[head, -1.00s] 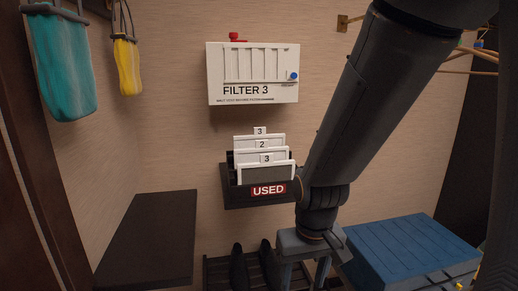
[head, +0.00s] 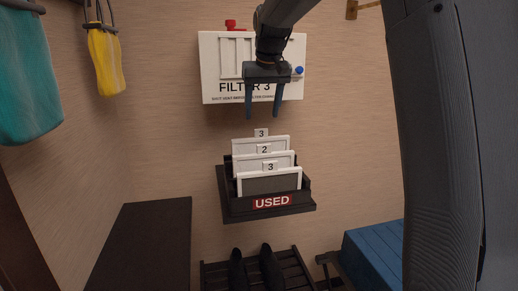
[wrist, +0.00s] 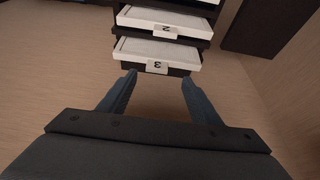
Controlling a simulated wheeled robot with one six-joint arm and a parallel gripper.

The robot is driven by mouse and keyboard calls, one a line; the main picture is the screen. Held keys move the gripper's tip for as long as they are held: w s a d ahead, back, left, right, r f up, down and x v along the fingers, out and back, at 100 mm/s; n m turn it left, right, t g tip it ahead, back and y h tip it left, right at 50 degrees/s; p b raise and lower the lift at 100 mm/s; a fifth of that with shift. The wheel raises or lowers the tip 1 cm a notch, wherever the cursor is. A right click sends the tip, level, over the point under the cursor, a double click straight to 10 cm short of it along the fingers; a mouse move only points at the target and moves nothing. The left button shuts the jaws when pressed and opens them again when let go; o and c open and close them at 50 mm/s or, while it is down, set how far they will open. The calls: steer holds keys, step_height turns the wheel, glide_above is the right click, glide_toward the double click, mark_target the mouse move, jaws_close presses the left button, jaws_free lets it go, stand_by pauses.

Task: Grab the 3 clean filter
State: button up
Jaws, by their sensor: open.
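In the head view, three white-framed filters stand in a dark rack (head: 235,207) with a red USED sign. The rear filter (head: 243,145), tabbed 3, is mostly hidden behind the filter tabbed 2 (head: 242,163). The front filter (head: 270,184), also tabbed 3, shows a grey face. My gripper (head: 263,114) is open and empty, pointing down above the rear filter's tab, in front of the wall box. In the wrist view, my open fingers (wrist: 159,78) are apart from the nearest filter (wrist: 145,47), tabbed 3 with a pale face; the filter tabbed 2 (wrist: 160,18) lies beyond.
A white FILTER 3 wall box (head: 215,70) with a red knob (head: 231,25) and blue button (head: 299,70) hangs above the rack. Below are a slatted shoe rack (head: 295,265) with dark shoes, a dark surface (head: 145,235) left, and a blue box (head: 375,255) right.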

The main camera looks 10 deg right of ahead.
mark_target(261, 138)
steer(key=shift+d+p+x, duration=0.15)
steer(key=shift+p+x, duration=0.75)
steer(key=shift+x, duration=1)
steer(key=shift+d+p+x, duration=0.1)
steer(key=shift+p+x, duration=0.8)
steer(key=shift+x, duration=0.95)
steer(key=shift+w+r, duration=0.1)
steer(key=shift+w, duration=0.1)
jaws_close()
steer(key=shift+r, duration=0.1)
